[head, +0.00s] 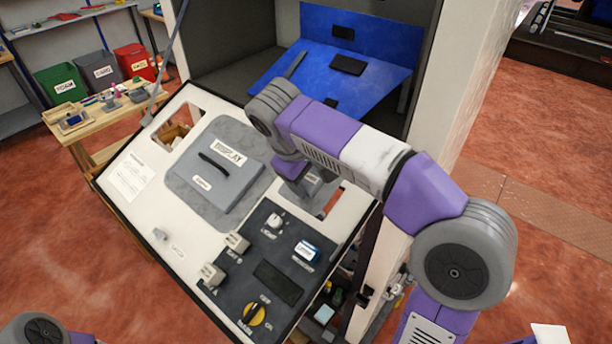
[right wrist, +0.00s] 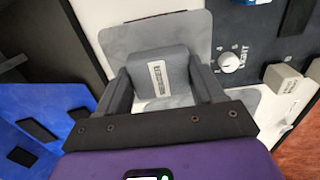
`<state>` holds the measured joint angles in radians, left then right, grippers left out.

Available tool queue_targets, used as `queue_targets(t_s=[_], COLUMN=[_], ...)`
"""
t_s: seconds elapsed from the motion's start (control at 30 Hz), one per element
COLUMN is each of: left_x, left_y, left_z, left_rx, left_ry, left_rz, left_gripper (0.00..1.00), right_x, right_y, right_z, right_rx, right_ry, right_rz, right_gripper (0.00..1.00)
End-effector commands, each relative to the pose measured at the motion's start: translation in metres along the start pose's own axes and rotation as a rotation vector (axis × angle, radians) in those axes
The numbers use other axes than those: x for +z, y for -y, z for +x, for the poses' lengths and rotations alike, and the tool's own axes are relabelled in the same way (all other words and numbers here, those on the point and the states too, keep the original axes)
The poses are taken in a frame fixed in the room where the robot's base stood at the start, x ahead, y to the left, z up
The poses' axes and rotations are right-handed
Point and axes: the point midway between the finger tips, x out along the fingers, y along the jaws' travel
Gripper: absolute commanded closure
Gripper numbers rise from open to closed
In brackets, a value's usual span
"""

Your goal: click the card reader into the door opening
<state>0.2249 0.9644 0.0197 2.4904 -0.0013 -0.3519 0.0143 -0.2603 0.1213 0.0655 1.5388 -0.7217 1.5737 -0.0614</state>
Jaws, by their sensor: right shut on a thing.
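My right gripper (head: 308,188) is over the right part of the white door panel (head: 128,222). In the right wrist view my right gripper (right wrist: 162,92) is shut on a grey block with a white label, the card reader (right wrist: 178,68). The card reader also shows in the head view (head: 313,181), partly hidden by my gripper and arm. It is at a door opening (head: 331,201), of which only a part shows beside it. I cannot tell whether the card reader is seated or just above the opening. My left gripper is out of view.
A grey display unit (head: 219,173) with a black handle sits mid-door. Another opening (head: 181,128) is at its upper left. A dark control plate (head: 262,262) with knobs lies below. The cabinet (head: 228,55) with blue panels (head: 375,42) stands behind. A bench (head: 90,121) is at left.

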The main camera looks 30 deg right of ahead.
Motion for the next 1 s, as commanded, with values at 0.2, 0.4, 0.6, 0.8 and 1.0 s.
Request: queue_targets(t_s=[0.2, 0.4, 0.6, 0.8, 1.0], left_x=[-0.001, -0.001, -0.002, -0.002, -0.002], left_y=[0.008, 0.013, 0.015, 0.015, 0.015], left_z=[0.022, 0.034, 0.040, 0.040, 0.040], left_rx=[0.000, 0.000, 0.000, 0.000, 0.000], left_ry=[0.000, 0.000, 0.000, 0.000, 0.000], left_rz=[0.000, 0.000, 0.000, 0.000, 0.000], left_gripper=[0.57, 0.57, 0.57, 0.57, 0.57], right_x=[0.000, 0.000, 0.000, 0.000, 0.000], right_y=[0.001, 0.000, 0.000, -0.001, -0.001], right_z=[0.026, 0.044, 0.057, 0.058, 0.058], right_rx=[0.000, 0.000, 0.001, 0.001, 0.001], right_ry=[0.000, 0.001, 0.000, -0.001, -0.001], right_rz=[0.001, 0.001, 0.001, 0.000, 0.000], right_gripper=[0.69, 0.69, 0.69, 0.69, 0.69])
